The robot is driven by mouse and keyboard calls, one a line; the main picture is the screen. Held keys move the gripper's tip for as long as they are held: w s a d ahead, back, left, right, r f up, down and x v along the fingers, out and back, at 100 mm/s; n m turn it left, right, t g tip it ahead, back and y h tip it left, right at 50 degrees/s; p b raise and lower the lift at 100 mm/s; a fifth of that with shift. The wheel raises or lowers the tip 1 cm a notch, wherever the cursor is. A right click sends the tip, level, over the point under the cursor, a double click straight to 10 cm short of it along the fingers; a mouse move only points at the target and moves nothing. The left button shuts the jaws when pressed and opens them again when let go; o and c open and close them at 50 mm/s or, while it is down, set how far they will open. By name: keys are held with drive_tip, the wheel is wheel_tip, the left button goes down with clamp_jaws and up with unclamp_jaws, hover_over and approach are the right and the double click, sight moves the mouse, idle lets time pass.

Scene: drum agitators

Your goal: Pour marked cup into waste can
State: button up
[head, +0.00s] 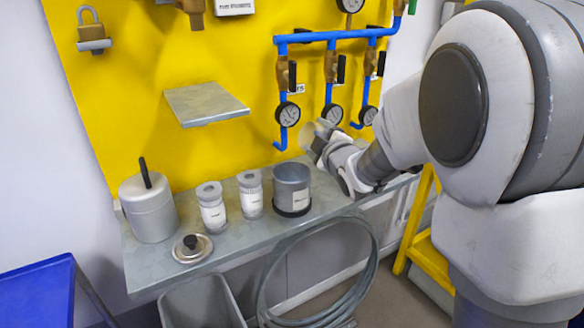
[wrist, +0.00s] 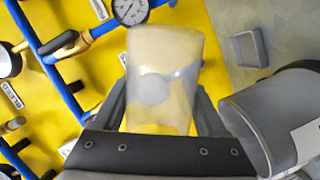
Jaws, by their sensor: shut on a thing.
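My gripper (head: 322,146) is shut on a clear cup (wrist: 163,75), held above the right part of the shelf. In the head view the cup is small and partly hidden by my gripper. A pale round patch shows through it in the wrist view; I cannot tell whether this is a mark or contents. A grey open can (head: 291,174) with a dark base band and a white label stands on the shelf, just left of and below my gripper. It also shows in the wrist view (wrist: 250,125), right of the held cup and apart from it. Its label is unreadable.
Two labelled clear cups (head: 212,210) (head: 250,197) stand left of the can. A lidded pot (head: 150,208) and a loose knobbed lid (head: 192,248) are further left. Blue pipes with gauges (head: 288,114) are on the yellow wall behind my gripper. A small wall shelf (head: 205,104) hangs above.

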drive_tip(key=shift+f+m, duration=0.3)
drive_tip(key=shift+m, duration=0.2)
drive_tip(key=shift+r+m+g+p, duration=0.4)
drive_tip(key=shift+r+m+p, duration=0.1)
drive_tip(key=shift+p, duration=0.6)
drive_tip(key=shift+w+d+f+m+g+y+p, duration=0.1)
drive_tip(key=shift+f+m+g+y+p, duration=0.2)
drive_tip(key=shift+f+m+y+p, duration=0.35)
drive_tip(key=shift+w+d+f+m+p, duration=0.15)
drive_tip(key=shift+d+m+p, duration=0.25)
drive_tip(key=shift+m+p, duration=0.4)
drive_tip(key=shift+w+d+f+g+p, duration=0.2)
drive_tip(key=shift+f+g+p, duration=0.1)
drive_tip(key=shift+p, duration=0.1)
drive_tip(key=f+m, duration=0.1)
drive_tip(key=f, duration=0.1)
drive_tip(key=d+f, duration=0.1)
drive_tip(key=f, duration=0.1)
drive_tip(key=w+f+m+y, duration=0.1)
drive_tip(key=shift+d+f+m+g, duration=0.25)
drive_tip(key=shift+f+m+g, duration=0.1)
drive_tip(key=shift+f+g, duration=0.05)
drive_tip(key=shift+w+d+f+m+y+p, duration=0.1)
drive_tip(key=shift+d+m+y+p, duration=0.3)
drive_tip(key=shift+p, duration=0.8)
drive_tip(key=shift+w+f+m, duration=0.1)
drive_tip(key=shift+f+m, duration=0.1)
drive_tip(key=shift+m, duration=0.1)
